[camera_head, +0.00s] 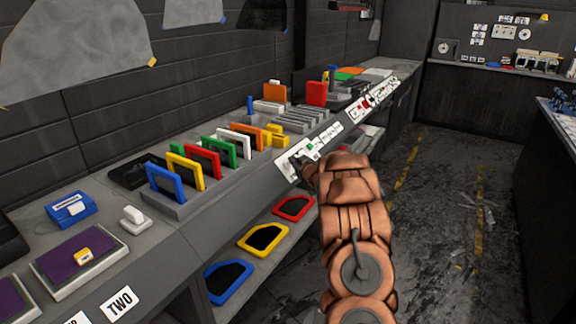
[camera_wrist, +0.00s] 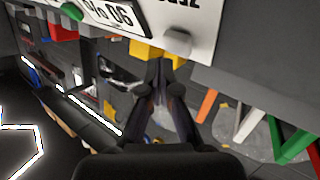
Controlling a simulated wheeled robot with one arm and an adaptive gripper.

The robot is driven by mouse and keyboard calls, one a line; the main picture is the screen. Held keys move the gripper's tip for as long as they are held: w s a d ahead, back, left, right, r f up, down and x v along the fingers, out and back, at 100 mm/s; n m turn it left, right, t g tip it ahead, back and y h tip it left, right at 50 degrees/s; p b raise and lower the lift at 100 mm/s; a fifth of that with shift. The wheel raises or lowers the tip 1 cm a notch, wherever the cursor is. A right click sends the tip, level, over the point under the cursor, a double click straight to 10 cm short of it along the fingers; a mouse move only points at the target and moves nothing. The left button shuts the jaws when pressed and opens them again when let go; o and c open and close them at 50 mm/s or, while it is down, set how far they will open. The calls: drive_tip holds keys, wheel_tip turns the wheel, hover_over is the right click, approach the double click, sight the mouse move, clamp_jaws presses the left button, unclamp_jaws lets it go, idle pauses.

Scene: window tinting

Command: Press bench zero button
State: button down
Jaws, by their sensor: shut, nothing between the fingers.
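A white control panel (camera_head: 291,171) is on the sloped front edge of the bench, and it also shows upside down in the wrist view (camera_wrist: 205,22). In the wrist view it carries a grey button (camera_wrist: 178,41), a green button (camera_wrist: 71,12), a dark-framed readout (camera_wrist: 112,14) and a cropped label. I cannot read which button is the zero button. My gripper (camera_wrist: 160,68) is shut and empty, its tips just below the grey button in the picture. I cannot tell whether they touch anything. In the head view my gripper (camera_head: 301,161) is at the panel, partly hidden by my wrist.
A rack of coloured framed panels (camera_head: 203,160) stands on the bench behind the control panel. A yellow block (camera_head: 275,137) sits close beyond it. Coloured frames (camera_head: 263,239) lie on the shelf below. The aisle floor (camera_head: 440,220) at right is mostly clear.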

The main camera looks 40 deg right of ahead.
drive_tip(key=shift+w+a+f, duration=0.2)
drive_tip(key=shift+w+f, duration=0.4)
drive_tip(key=shift+f, duration=0.05)
idle(1.3)
drive_tip(key=shift+s+r, duration=0.1)
drive_tip(key=shift+s+d+r+p, duration=0.2)
drive_tip(key=shift+s+r+p, duration=0.25)
drive_tip(key=shift+s+r, duration=0.05)
drive_tip(key=shift+r, duration=0.1)
drive_tip(key=s+r+p, duration=0.1)
drive_tip(key=s+d+r+p, duration=0.1)
drive_tip(key=s+r+p, duration=0.1)
drive_tip(key=shift+s+r, duration=0.2)
idle(0.5)
idle(0.8)
